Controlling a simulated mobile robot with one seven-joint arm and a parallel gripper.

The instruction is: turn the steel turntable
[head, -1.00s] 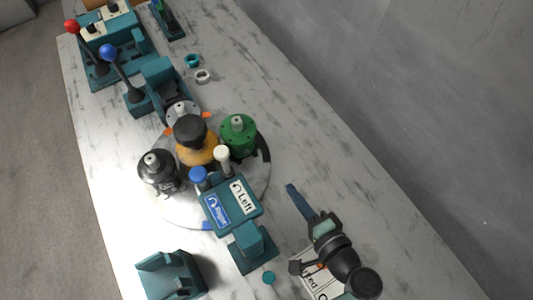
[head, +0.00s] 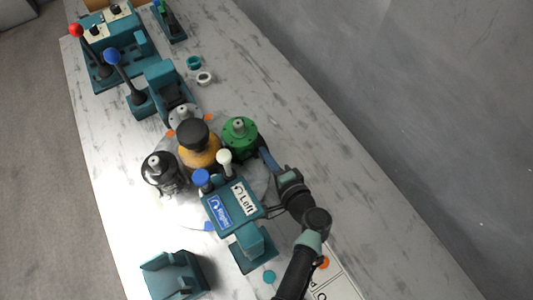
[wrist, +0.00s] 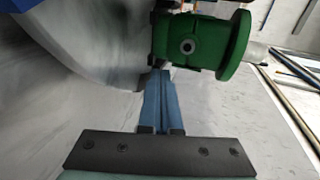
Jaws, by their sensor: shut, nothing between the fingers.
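The steel turntable (head: 262,184) is a round grey disc in the middle of the table. It carries a green motor (head: 239,132), a yellow motor with a black top (head: 197,148) and a black motor (head: 160,172). My gripper (head: 263,143) is shut and empty, its blue fingers at the disc's right edge beside the green motor. In the wrist view the fingertips (wrist: 160,76) are just below the green motor (wrist: 205,45), with the disc (wrist: 95,40) to the left. I cannot tell whether they touch. The control box with Left and Right labels (head: 231,207) covers the disc's near part.
A teal station with red-knobbed (head: 75,31) and blue-knobbed (head: 112,56) levers stands at the upper left. Two small rings (head: 204,78) lie above the disc. A teal bracket (head: 172,275) stands at the lower left. The table right of the rings is clear.

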